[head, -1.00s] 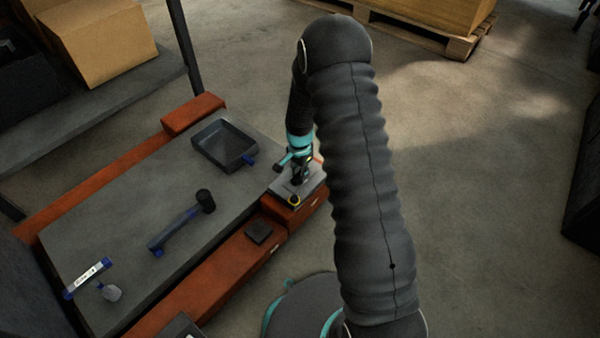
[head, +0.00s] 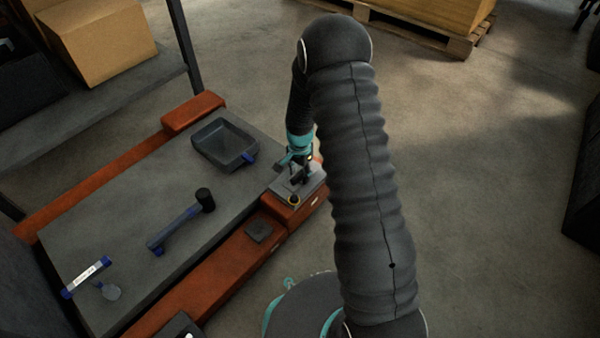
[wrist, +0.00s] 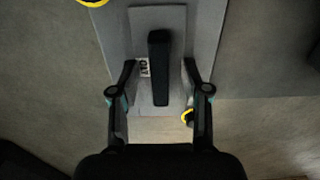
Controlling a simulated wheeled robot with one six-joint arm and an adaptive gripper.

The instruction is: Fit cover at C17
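A small grey plate with a raised black handle, which looks like the cover (wrist: 172,92), lies on a wider grey plate (wrist: 207,35) in the wrist view. A white label (wrist: 144,67) beside the handle is too small to read surely. My gripper (wrist: 159,68) is open, with one finger on each side of the handle and a gap to both. In the head view my gripper (head: 300,172) is over the grey plate (head: 313,183) on the orange beam's end. Contact with the plate cannot be told.
A dark tray (head: 222,142), a blue-handled mallet (head: 178,226) and a blue-and-white tool (head: 87,277) lie on the grey bench (head: 125,215). A small dark block (head: 258,232) sits on the orange beam (head: 215,275). Open floor lies right.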

